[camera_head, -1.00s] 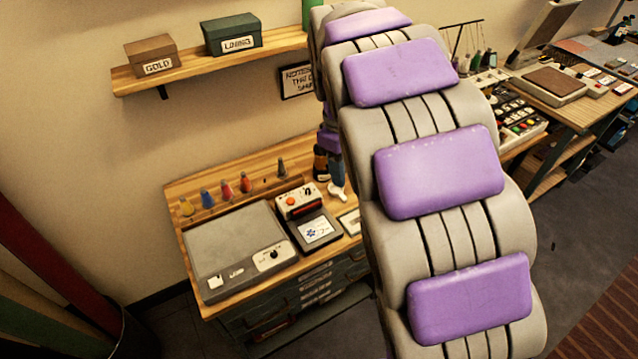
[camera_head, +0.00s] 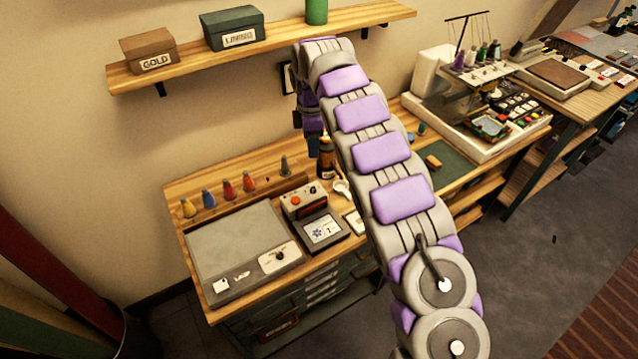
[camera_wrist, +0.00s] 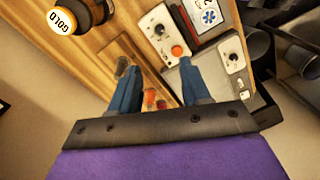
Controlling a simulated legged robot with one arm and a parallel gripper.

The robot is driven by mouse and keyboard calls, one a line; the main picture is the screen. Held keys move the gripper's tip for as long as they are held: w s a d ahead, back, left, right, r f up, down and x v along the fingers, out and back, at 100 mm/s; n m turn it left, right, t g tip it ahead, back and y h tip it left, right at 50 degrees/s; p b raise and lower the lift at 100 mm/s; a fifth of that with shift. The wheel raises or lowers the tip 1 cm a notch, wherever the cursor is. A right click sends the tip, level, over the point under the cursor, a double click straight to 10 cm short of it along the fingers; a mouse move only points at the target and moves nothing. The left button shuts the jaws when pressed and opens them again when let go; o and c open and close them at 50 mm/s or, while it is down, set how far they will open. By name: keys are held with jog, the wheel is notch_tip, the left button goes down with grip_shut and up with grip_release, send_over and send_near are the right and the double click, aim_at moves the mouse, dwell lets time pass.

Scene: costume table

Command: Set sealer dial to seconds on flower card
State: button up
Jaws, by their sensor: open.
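A wide grey flat-topped machine (camera_head: 235,245) stands at the left of the bench, with a black dial (camera_head: 278,256) on a white front panel. To its right is a smaller unit (camera_head: 303,200) with an orange knob, which also shows in the wrist view (camera_wrist: 177,50). I cannot tell for sure which is the sealer. The flower card (camera_head: 323,230) lies in a dark frame before the smaller unit; its mark is too small to read surely. My gripper (camera_wrist: 160,82) is open and empty, blue fingers apart, above the bench.
Several coloured cones (camera_head: 228,188) stand along the bench's back edge. A shelf (camera_head: 285,45) with boxes hangs above. A thread machine (camera_head: 485,90) stands to the right.

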aim_at(313, 188)
notch_tip(313, 188, down, 18)
jog(key=b, duration=0.4)
jog(key=shift+r, duration=0.25)
grip_shut()
dwell(0.3)
